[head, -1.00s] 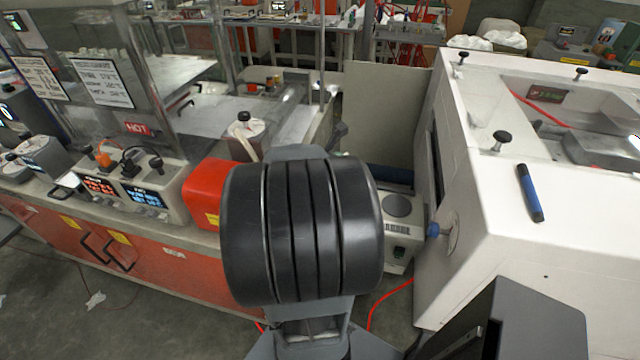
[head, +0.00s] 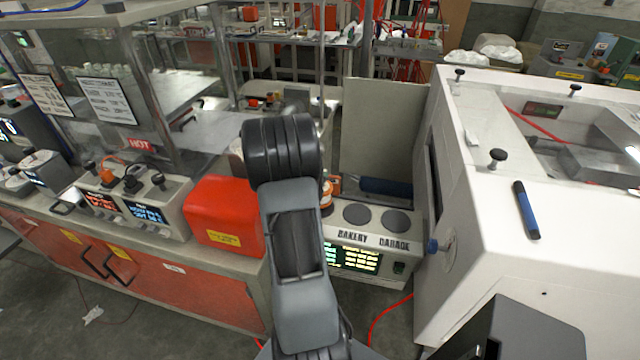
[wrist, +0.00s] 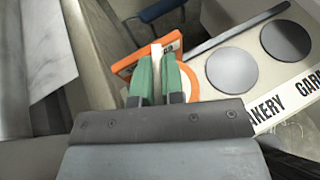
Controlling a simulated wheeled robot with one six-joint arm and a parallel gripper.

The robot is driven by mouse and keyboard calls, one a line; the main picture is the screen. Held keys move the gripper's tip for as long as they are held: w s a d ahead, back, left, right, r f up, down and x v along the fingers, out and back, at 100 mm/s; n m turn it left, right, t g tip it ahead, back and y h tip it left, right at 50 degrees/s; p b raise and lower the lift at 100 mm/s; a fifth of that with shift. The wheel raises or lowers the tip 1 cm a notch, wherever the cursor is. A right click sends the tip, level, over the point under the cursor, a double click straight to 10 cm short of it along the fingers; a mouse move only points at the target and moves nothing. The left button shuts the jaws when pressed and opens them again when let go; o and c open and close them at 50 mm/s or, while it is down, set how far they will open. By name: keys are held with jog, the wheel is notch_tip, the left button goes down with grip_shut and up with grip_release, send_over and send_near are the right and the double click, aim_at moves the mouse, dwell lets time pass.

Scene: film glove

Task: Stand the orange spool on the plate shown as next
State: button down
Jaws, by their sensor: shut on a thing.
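My gripper (wrist: 158,82) has green fingers shut on the orange spool (wrist: 188,78), with orange and white parts showing around the fingertips in the wrist view. In the head view a small orange and white part of the spool (head: 327,197) shows just right of my arm, at the left end of the plate unit. Two round grey plates are bare: a middle one (head: 357,214) above the label BAKERY and a right one (head: 394,222) above GARAGE. The unit's screen (head: 360,259) has lit rows too small to read. My arm hides the unit's left end. I cannot tell whether the spool touches it.
A red box (head: 224,214) stands on the counter left of my arm. A large white machine (head: 490,190) with a blue marker (head: 527,210) on top stands close on the right. A grey panel (head: 382,125) and a dark blue roll (head: 386,187) are behind the plates.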

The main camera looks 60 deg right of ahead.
jog(key=shift+f+p, duration=0.3)
jog(key=shift+f, duration=1.15)
jog(key=shift+f, duration=0.2)
jog(key=c, duration=1.2)
grip_release()
jog(key=shift+r, duration=0.1)
jog(key=shift+r, duration=0.25)
jog(key=b+v, duration=0.1)
jog(key=v, duration=0.6)
jog(key=shift+a, duration=0.3)
